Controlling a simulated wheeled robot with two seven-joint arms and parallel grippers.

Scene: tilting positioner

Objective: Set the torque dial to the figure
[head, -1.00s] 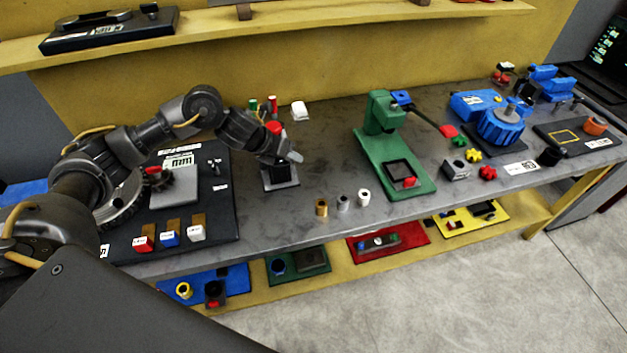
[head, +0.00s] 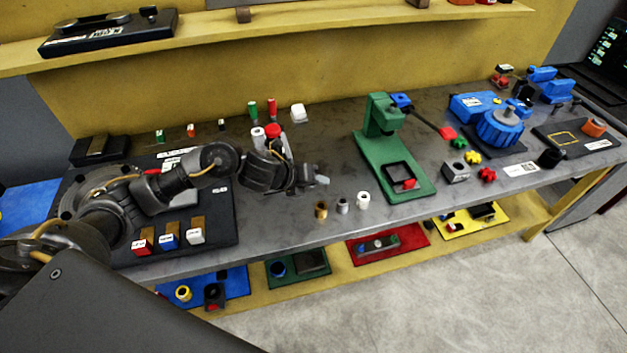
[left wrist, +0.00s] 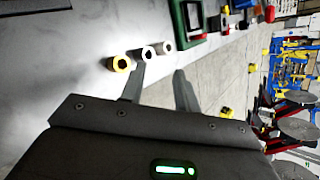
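I cannot tell for sure which thing is the torque dial, and no set figure is readable. A red round knob (head: 273,131) shows behind my left forearm, its stand mostly hidden. My left gripper (head: 320,180) is over the bench, left of the green press (head: 408,178) and behind three small bushings, one brass (head: 321,209), one grey (head: 342,206) and one white (head: 363,200). In the left wrist view its fingers (left wrist: 158,84) are apart with nothing between them, and the brass bushing (left wrist: 121,63) lies just beyond one fingertip. My right gripper is not in view.
A black board (head: 222,226) with red, blue and white labelled blocks lies at left, partly under my arm. A blue motor-like unit (head: 500,127) stands at right, with red and yellow knobs nearby. A lower shelf (head: 335,275) holds coloured trays. Bare bench lies around the bushings.

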